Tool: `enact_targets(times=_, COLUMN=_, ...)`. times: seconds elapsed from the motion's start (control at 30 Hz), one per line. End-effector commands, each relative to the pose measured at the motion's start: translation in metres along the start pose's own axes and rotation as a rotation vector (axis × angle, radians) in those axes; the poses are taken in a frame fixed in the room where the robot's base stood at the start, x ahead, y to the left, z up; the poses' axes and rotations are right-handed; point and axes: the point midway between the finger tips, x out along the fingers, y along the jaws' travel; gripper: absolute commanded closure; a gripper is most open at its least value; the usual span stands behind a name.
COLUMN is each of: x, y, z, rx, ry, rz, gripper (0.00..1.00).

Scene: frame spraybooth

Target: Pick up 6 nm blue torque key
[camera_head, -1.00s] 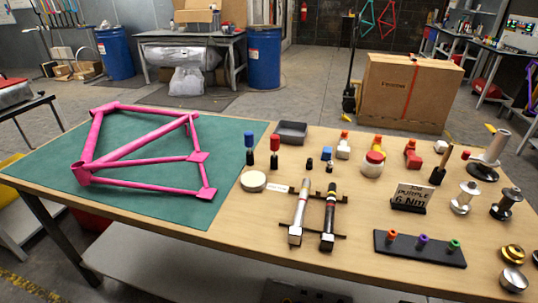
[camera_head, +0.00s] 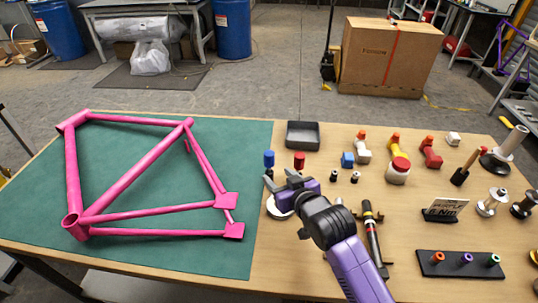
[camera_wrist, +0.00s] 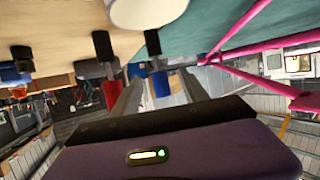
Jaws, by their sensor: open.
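The blue torque key (camera_head: 269,158) stands upright on the table near the green mat's right edge, its blue part on top and a dark part below. In the wrist view the blue key (camera_wrist: 160,84) shows upside down, between the lines of my two fingers and ahead of the palm. My gripper (camera_head: 281,180) is open and empty, just in front of the blue and red keys in the head view. The red key (camera_head: 299,160) stands close to its right, and also shows in the wrist view (camera_wrist: 112,94). Touching cannot be told.
A pink frame (camera_head: 150,180) lies on the green mat (camera_head: 150,265) at left. A dark tray (camera_head: 302,135) is behind the keys. A round white-topped disc (camera_head: 279,208) is partly hidden by my gripper. A 6 Nm sign (camera_head: 441,210) and a bit holder (camera_head: 457,266) stand at right.

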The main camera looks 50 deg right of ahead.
Motion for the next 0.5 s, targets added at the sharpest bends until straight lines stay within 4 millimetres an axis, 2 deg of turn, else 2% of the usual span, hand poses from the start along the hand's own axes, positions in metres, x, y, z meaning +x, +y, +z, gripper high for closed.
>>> enact_targets(times=0.5, x=0.046, y=0.003, z=-0.005, rx=0.015, ry=-0.025, rz=0.007, gripper=0.48)
